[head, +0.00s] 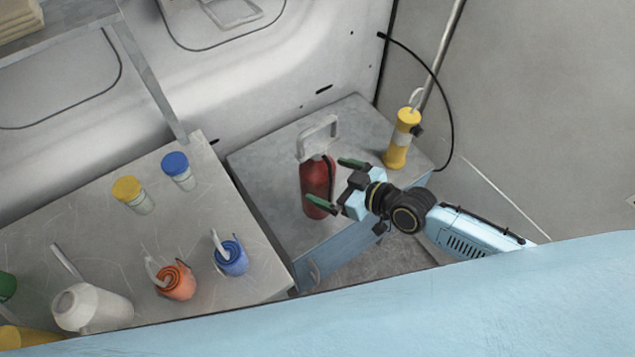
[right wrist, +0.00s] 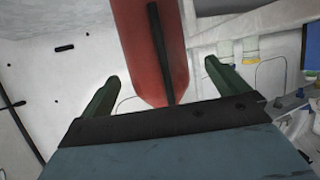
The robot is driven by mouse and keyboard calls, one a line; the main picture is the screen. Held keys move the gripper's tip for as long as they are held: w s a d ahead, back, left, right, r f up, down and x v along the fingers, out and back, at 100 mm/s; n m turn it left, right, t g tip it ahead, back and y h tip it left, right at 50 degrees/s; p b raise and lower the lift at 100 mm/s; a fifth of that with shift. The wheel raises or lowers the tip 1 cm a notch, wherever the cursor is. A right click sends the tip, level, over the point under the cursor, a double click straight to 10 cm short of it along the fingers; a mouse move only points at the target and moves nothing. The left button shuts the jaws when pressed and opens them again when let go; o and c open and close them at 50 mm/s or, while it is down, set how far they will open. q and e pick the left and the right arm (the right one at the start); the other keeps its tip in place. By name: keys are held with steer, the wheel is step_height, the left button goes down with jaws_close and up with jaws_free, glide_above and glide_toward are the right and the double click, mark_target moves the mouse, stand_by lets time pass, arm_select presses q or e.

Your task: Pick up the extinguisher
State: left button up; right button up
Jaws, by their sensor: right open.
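The red extinguisher (head: 317,182) stands upright on a grey metal box top, with a pale bracket-like handle above it and a dark hose down its side. My right gripper (head: 335,183) is open at its right side, with one green finger toward the back and one toward the front. In the right wrist view the red body (right wrist: 150,50) lies ahead between the two green fingers (right wrist: 162,85), with gaps on both sides. Whether the fingers reach around it is hard to tell. My left gripper is not in view.
The grey box (head: 270,160) also holds a yellow lantern-like can (head: 401,140). A metal table (head: 105,215) at left carries blue, yellow and orange containers and a white jug (head: 92,306). A wall stands behind, with a black cable (head: 448,100) at right.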

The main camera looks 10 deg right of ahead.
steer(key=x, duration=0.5)
steer(key=shift+d, duration=0.1)
steer(key=shift+c, duration=0.5)
steer(key=c, duration=1.9)
steer(key=shift+w+r, duration=0.2)
steer(key=shift+c, duration=0.5)
